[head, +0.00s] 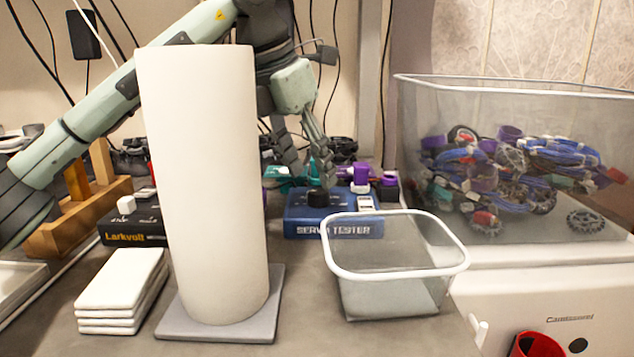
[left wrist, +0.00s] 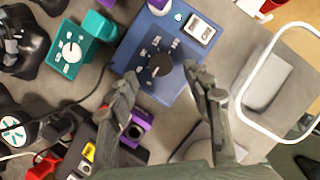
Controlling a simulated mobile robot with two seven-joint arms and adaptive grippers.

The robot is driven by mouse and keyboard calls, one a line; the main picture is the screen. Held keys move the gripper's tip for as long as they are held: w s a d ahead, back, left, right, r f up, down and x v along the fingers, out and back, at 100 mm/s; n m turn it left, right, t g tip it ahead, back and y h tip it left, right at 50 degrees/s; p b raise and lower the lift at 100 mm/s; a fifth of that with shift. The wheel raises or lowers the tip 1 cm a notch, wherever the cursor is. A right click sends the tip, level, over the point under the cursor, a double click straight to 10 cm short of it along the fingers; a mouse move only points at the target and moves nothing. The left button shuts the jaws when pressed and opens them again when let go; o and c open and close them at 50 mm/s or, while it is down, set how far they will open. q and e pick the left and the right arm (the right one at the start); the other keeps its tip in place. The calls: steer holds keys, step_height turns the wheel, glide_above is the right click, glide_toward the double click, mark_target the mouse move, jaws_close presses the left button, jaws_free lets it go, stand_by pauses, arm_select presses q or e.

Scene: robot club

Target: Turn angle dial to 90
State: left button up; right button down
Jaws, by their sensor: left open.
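My left gripper (head: 309,172) is above the dial, fingers pointing down. In the left wrist view the open fingers (left wrist: 165,82) are apart on either side of the dial; I cannot tell whether they touch it. My right gripper is not in view.
A tall white roll (head: 205,190) stands in front of my left arm. A large clear bin (head: 520,100) of parts is at right. A teal box (left wrist: 72,52) neighbours the tester.

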mark_target(318, 191)
arm_select(q)
steer(key=shift+x, duration=1.95)
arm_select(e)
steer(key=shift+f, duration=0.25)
arm_select(q)
steer(key=shift+d, duration=0.1)
steer(key=c, duration=1.1)
steer(key=shift+r, duration=0.1)
steer(key=shift+c, duration=0.2)
